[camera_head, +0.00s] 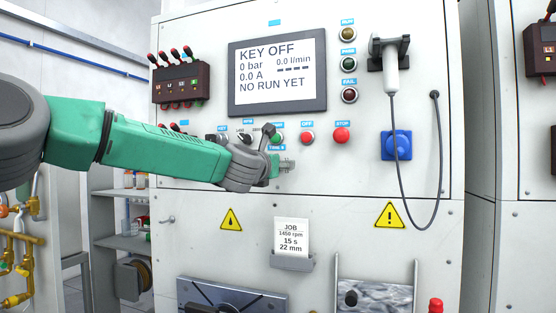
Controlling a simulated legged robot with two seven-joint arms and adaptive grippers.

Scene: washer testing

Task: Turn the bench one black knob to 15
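The bench panel (380,185) faces me with a row of controls below its screen (277,72). A small dark knob (244,138) sits in this row, left of my gripper. My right gripper is out of view.
The screen reads KEY OFF and NO RUN YET. Red buttons (341,135) lie right of the gripper. A job card (291,237) reads 1450 rpm, 15 s, 22 mm. A handheld probe (391,75) hangs at the right with a looping cable (437,150).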

